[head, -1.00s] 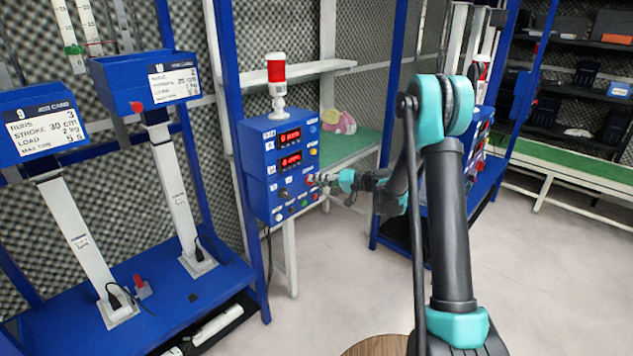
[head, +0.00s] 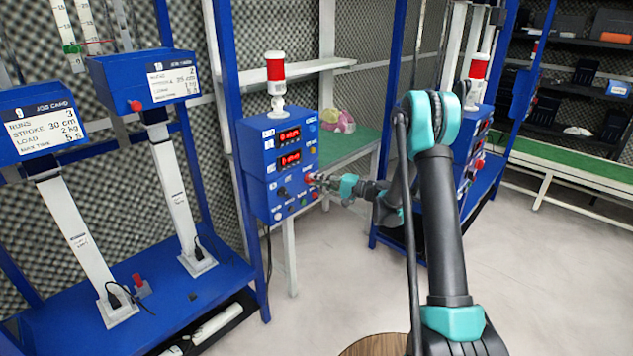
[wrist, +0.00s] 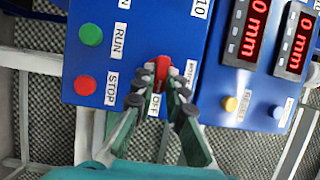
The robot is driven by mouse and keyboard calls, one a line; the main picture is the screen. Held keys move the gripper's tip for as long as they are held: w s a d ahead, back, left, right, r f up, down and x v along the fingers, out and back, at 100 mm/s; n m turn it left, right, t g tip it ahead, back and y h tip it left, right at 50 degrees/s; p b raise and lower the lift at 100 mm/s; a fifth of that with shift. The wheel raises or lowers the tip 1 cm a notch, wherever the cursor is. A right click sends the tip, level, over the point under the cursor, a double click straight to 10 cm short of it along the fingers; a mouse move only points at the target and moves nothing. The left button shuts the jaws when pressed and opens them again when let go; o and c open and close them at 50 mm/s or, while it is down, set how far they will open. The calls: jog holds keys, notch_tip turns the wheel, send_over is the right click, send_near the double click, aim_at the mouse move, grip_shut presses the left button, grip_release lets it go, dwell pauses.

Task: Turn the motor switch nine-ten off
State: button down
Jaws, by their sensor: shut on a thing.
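The blue control box (head: 262,160) with two red displays stands on the rack post in the head view. Its red motor switch (wrist: 162,70) shows in the wrist view, marked by an "OFF" label (wrist: 155,104) beside it. A "MOTOR" label next to it is partly hidden. My gripper (wrist: 160,92) has its two fingers on either side of the red switch handle and is shut on it. In the head view my gripper (head: 318,180) reaches the box's right side, and the switch is mostly hidden behind it.
Near the switch are a green RUN button (wrist: 91,34), a red STOP button (wrist: 86,85) and a yellow button (wrist: 230,104). A red-and-white signal lamp (head: 275,78) tops the box. A second similar box (head: 472,130) stands to the right. Open floor lies in front.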

dwell(0.3)
jog(key=c, duration=1.6)
grip_release()
jog(key=shift+o, duration=0.2)
jog(key=v, duration=1.2)
